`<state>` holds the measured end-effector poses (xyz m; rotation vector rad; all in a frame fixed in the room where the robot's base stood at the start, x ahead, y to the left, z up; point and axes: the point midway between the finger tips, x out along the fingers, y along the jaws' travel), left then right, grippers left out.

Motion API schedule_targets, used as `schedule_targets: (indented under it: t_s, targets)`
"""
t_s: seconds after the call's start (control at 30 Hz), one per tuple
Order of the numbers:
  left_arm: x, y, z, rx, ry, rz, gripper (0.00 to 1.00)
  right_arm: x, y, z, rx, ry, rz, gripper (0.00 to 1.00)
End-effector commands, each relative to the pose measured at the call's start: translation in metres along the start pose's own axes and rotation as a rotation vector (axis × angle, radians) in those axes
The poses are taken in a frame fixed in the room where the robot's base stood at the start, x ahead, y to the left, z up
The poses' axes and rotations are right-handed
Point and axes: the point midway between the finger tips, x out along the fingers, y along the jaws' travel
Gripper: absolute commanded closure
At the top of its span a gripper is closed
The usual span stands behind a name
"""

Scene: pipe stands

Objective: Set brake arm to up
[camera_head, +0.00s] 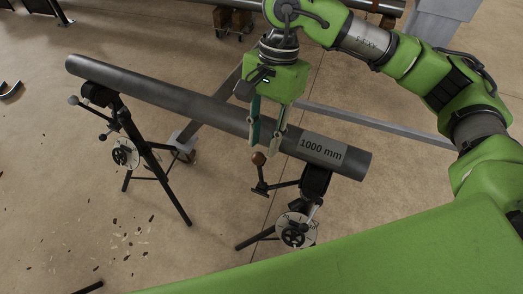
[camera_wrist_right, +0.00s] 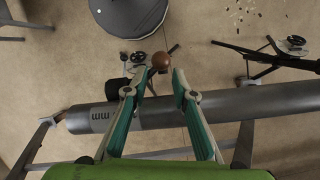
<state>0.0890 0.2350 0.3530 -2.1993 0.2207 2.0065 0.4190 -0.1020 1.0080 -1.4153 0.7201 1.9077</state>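The brake arm (camera_head: 260,183) is a dark lever with a brown ball knob (camera_head: 258,158) on the right pipe stand (camera_head: 316,182). Its knob points up in the head view. In the wrist view the knob (camera_wrist_right: 160,61) appears just beyond and between the fingertips. My right gripper (camera_head: 265,143) is open and empty, pointing down beside the pipe, with its tips just above the knob. Its two teal and grey fingers (camera_wrist_right: 155,84) stand apart in the wrist view. I cannot tell whether a tip touches the knob. My left gripper is not in view.
A long grey pipe (camera_head: 190,101) labelled "1000 mm" rests across the right stand and a left stand (camera_head: 149,157) with a similar handwheel. Metal floor beams (camera_head: 370,121) lie behind. Debris (camera_head: 130,230) is scattered on the floor at the left.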

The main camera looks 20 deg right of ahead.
Motion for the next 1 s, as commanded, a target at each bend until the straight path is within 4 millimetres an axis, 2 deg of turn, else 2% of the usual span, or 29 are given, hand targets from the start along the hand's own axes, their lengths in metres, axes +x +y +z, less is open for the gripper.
schedule_targets:
  t_s: [0.33,0.37,0.43,0.47,0.57,0.8,0.9,1.0]
  targets:
    - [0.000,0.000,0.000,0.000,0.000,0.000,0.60,-0.006,0.000,0.000,0.000,0.000,0.001,0.75]
    - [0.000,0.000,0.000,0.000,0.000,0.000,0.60,-0.006,0.000,0.000,0.000,0.000,0.001,0.80]
    - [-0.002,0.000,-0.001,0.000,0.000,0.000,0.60,-0.008,-0.001,-0.001,0.019,-0.001,0.003,0.98]
    - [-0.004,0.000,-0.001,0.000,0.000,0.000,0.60,-0.011,-0.002,-0.002,0.044,-0.002,0.006,1.00]
    - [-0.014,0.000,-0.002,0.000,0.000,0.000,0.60,-0.026,-0.009,-0.011,0.212,-0.011,0.027,1.00]
    - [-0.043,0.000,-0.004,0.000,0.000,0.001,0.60,-0.076,-0.032,-0.045,0.870,-0.029,0.107,1.00]
    - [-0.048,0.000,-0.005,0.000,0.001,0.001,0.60,-0.089,-0.036,-0.055,1.060,-0.029,0.130,1.00]
    - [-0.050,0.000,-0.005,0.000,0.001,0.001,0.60,-0.092,-0.038,-0.059,1.155,-0.028,0.143,1.00]
